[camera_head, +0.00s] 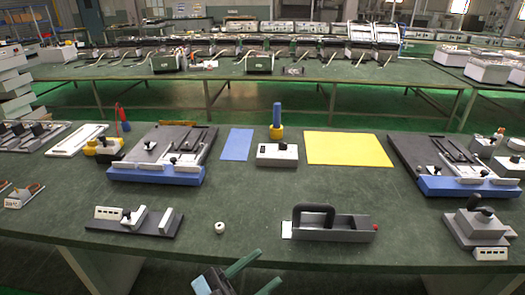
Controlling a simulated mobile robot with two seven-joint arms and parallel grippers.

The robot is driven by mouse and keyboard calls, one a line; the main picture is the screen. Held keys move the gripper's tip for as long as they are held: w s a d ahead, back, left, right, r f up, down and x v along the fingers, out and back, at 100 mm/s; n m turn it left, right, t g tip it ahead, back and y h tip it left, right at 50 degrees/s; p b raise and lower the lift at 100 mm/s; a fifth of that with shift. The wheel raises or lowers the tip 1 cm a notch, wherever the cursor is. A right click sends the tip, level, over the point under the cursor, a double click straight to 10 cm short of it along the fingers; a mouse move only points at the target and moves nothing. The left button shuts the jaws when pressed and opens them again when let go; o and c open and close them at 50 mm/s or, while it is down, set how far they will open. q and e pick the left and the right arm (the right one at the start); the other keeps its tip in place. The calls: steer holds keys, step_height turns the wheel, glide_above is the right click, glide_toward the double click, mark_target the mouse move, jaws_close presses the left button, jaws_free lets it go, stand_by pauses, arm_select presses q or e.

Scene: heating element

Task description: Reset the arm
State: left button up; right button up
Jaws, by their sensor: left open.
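My left gripper (268,267) shows at the bottom edge of the head view, a little left of centre. Its two green fingers are spread apart and nothing is between them. It is in front of the green table's (250,200) near edge, and most of its arm is outside the frame. My right gripper is not in view.
A small white round part (220,228) lies near the table's front edge. A grey box with a black handle (345,228) and a dark plate fixture (135,221) flank it. Behind are blue-fronted fixtures, a blue sheet (237,145) and a yellow sheet (348,149). The table's middle is clear.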

arm_select(q)
steer(key=s+a+f+n+t+y+p, duration=0.1)
steer(key=s+a+f+n+t+y, duration=0.1)
steer(key=a+f+n+y, duration=0.55)
steer(key=s+a+f+n+t+y, duration=0.3)
steer(key=a+f+n+y, duration=0.2)
steer(key=f+y, duration=0.4)
steer(key=s+a+f+g, duration=0.2)
steer(key=s+f, duration=0.2)
steer(key=s, duration=0.1)
steer(key=s+a+f+n+g+y, duration=0.1)
steer(key=s+a+f+g, duration=0.1)
steer(key=s+f, duration=0.3)
steer(key=s+a+f+n+g+y+p, duration=0.1)
steer(key=s+a+f+g, duration=0.1)
steer(key=s, duration=0.4)
step_height(320, 180, down, 3)
steer(key=shift+a+r+g, duration=0.15)
steer(key=shift+a+g, duration=0.25)
steer(key=shift+g, duration=0.1)
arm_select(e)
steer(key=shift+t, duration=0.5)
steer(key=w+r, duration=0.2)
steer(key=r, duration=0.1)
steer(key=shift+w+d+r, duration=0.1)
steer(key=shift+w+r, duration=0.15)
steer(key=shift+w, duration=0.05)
arm_select(q)
steer(key=shift+y, duration=0.25)
